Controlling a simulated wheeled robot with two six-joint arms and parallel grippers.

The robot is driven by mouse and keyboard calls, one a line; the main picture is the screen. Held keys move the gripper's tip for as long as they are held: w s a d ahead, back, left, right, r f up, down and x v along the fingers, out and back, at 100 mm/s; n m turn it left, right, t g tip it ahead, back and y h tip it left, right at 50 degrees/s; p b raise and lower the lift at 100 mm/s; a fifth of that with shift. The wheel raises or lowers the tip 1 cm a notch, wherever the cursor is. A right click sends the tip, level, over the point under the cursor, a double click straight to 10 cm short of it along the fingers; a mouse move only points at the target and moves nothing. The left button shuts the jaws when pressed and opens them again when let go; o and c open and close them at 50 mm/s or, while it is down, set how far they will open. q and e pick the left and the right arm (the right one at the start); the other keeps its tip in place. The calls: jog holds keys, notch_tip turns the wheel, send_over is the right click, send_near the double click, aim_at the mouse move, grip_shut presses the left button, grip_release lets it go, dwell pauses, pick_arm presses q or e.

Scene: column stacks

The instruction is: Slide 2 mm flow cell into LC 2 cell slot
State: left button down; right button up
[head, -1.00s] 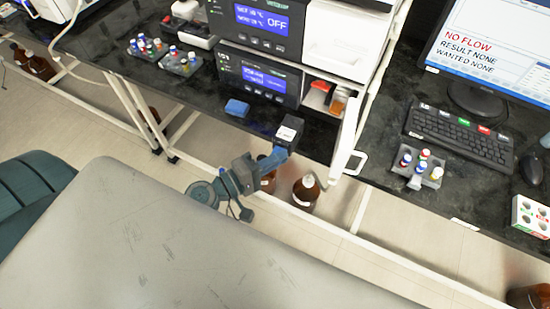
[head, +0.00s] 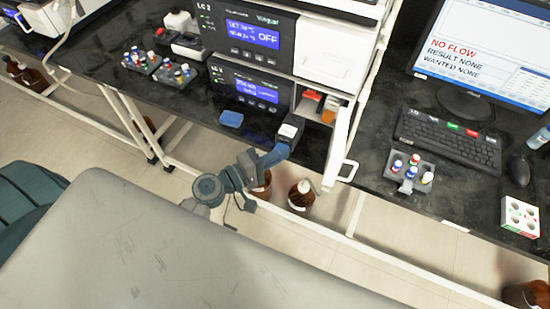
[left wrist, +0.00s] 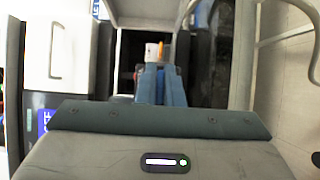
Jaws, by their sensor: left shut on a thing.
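My left gripper (head: 276,155) is shut on a small dark block with a pale label (head: 289,130), which I take to be the flow cell. It holds the block at the bench's front edge, in front of the instrument stack and left of the open white door (head: 338,148). In the left wrist view the gripper's blue-grey fingers (left wrist: 160,85) point toward a dark opening; the block is mostly hidden there. The LC 2 unit (head: 243,58) is the upper one, its screen reading OFF. A similar unit (head: 248,88) sits below it. I cannot make out the cell slot. My right gripper is not in view.
A blue block (head: 231,119) lies on the bench left of the held block. The open compartment holds a red item (head: 309,101) and an orange one. Vial racks (head: 141,60) stand left, another (head: 409,173) right by the keyboard (head: 448,139). Brown bottles (head: 302,194) stand below.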

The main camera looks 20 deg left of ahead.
aim_at(282, 144)
pick_arm(q)
jog(key=shift+w+d+r+p, duration=0.1)
jog(key=shift+w+p, duration=0.55)
jog(key=shift+w, duration=1.75)
jog(key=shift+w+d+p, duration=0.1)
jog(key=shift+w+p, duration=0.3)
jog(key=shift+w, duration=5.1)
jog(key=shift+f, duration=0.25)
jog(key=c, duration=1.5)
grip_release()
